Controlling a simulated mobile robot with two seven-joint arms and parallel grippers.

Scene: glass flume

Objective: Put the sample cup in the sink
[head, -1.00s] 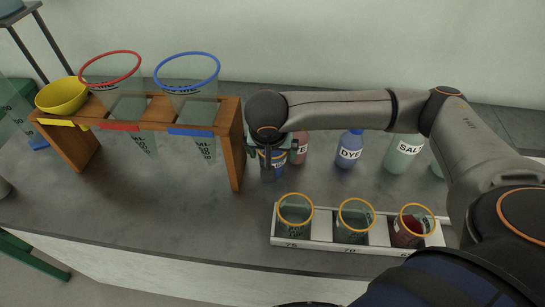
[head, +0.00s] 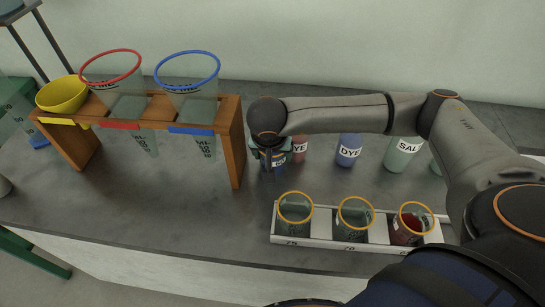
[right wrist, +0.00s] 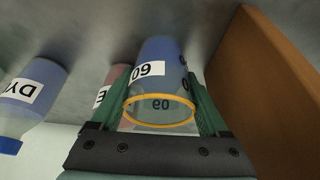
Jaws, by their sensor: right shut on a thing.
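The sample cup (right wrist: 160,75), with an orange rim, bluish contents and a 60 label, is held in my right gripper (right wrist: 158,98). The green fingers close on its two sides, near the rim. In the head view the cup (head: 280,161) shows partly below the wrist of my right arm, just right of the wooden rack. The gripper (head: 268,156) partly hides it there. Whether the cup's base touches the counter cannot be told. I cannot make out a sink in either view. My left gripper is not in view.
The wooden rack (head: 232,140) holds a red-rimmed cone (head: 112,75), a blue-rimmed cone (head: 188,78) and a yellow bowl (head: 62,95). A white tray (head: 330,243) with three orange-rimmed cups stands in front. DYE (head: 349,150) and SAL (head: 402,153) bottles stand behind.

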